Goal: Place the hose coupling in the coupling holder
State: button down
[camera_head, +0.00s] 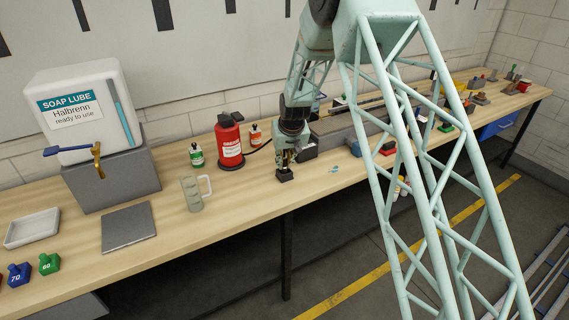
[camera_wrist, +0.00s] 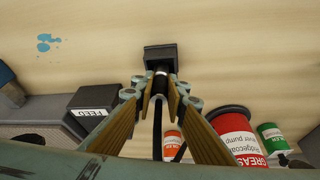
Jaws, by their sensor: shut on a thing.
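My gripper (camera_head: 285,161) points down over the bench, just above a small black block (camera_head: 284,175), which looks like the coupling holder. In the wrist view the gripper (camera_wrist: 160,88) is shut on the hose coupling (camera_wrist: 160,80), a small dark piece with a pale ring. Its dark hose (camera_wrist: 157,130) trails back between the fingers. The coupling's end lines up with the black holder (camera_wrist: 160,57) and looks at or very near it. I cannot tell whether it is seated. The fingers hide part of the coupling.
A red grease pump (camera_head: 229,145) and a green-labelled bottle (camera_head: 196,155) stand left of the gripper. A clear jug (camera_head: 193,196) stands nearer the front. A dark box marked FEED (camera_wrist: 95,98) is close by. Blue spots (camera_wrist: 45,42) mark otherwise clear bench.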

jog(key=shift+f+b, duration=0.5)
jog(key=shift+f, duration=0.1)
jog(key=c, duration=2.6)
grip_release()
jog(key=shift+r, duration=0.15)
jog(key=shift+r+p, duration=0.6)
jog(key=v, duration=1.1)
jog(key=shift+r, duration=0.35)
jog(key=shift+s+d, duration=0.1)
jog(key=shift+s, duration=0.05)
jog(key=shift+r, duration=0.1)
